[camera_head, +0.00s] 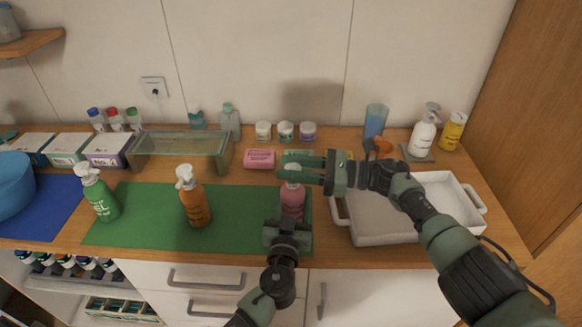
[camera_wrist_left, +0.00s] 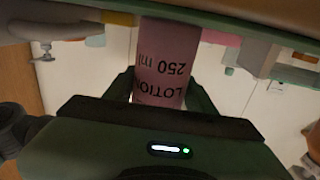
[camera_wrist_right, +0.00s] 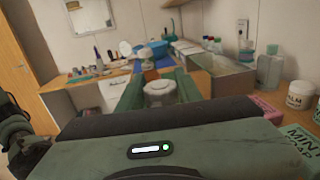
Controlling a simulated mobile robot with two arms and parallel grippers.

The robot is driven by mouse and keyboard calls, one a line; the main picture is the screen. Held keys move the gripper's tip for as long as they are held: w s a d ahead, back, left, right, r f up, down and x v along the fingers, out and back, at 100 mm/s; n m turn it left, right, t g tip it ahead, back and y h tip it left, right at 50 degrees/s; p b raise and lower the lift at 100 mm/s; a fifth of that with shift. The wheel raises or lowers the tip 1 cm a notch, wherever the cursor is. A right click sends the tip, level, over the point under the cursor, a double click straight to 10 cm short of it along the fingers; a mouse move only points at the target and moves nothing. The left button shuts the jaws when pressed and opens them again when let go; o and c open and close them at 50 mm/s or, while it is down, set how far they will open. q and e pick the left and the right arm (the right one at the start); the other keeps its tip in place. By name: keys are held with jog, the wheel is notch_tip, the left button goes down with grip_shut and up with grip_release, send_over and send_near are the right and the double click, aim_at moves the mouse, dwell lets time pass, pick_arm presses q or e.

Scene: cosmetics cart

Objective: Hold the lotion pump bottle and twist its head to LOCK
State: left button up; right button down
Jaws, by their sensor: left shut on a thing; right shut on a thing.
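The pink lotion pump bottle (camera_head: 292,203) stands upright at the right end of the green mat (camera_head: 245,215). Its label reads LOTION 250 ml in the left wrist view (camera_wrist_left: 167,62), where the picture is upside down. My left gripper (camera_head: 289,222) is shut on the bottle's body from the front. My right gripper (camera_head: 300,168) reaches in from the right and is shut on the white pump head (camera_wrist_right: 159,90), which sits between its fingers in the right wrist view. In the head view the fingers mostly hide the head. I cannot tell which way the nozzle points.
An orange pump bottle (camera_head: 194,200) and a green pump bottle (camera_head: 98,195) stand on the mat to the left. A white tray (camera_head: 385,236) lies close on the right, under my right arm. A pink soap box (camera_head: 260,158) and several jars stand behind.

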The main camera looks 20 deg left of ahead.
dwell(0.4)
jog(key=c, duration=1)
grip_release()
jog(key=shift+s, duration=0.1)
jog(key=shift+o, duration=0.2)
jog(key=shift+d, duration=0.1)
jog(key=w+d, duration=0.2)
jog(key=d, duration=0.9)
jog(key=shift+d, duration=0.4)
